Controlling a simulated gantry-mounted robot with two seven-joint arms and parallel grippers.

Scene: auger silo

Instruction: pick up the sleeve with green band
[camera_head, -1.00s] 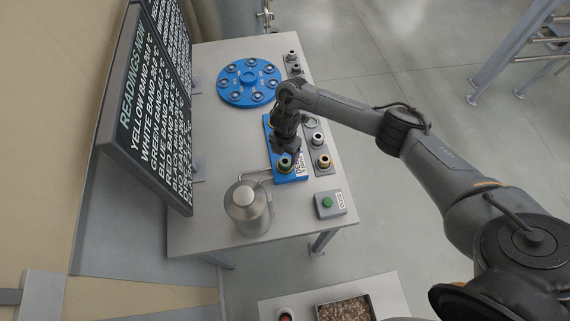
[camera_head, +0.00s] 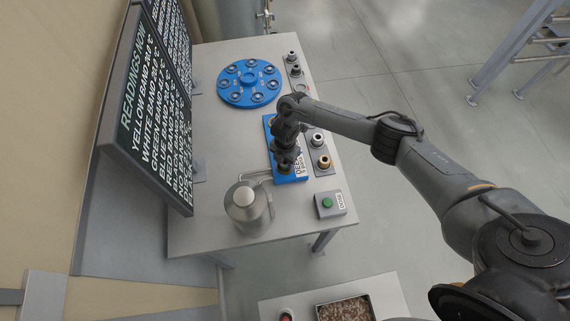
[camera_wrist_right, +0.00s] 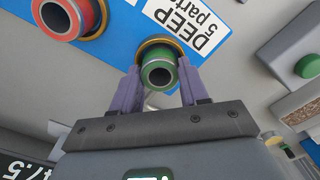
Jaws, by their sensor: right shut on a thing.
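The sleeve with the green band (camera_wrist_right: 158,58) shows in the right wrist view at the top middle, at a gold-ringed seat of the blue block (camera_wrist_right: 115,50) beside the "DEEP" label. My right gripper (camera_wrist_right: 158,78) has a finger on each side of it and is shut on it. I cannot tell whether it is seated or slightly raised. In the head view my right gripper (camera_head: 285,163) is over the near end of the blue block (camera_head: 268,135) and hides the sleeve. My left gripper is not in view.
A red-banded sleeve (camera_wrist_right: 68,16) sits in the same block. Grey holders with sleeves (camera_head: 324,162) stand right of it. A blue round carousel (camera_head: 249,84) is behind, a metal canister (camera_head: 247,205) in front left, and a green-button box (camera_head: 330,204) in front right. The readings board (camera_head: 145,110) stands left.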

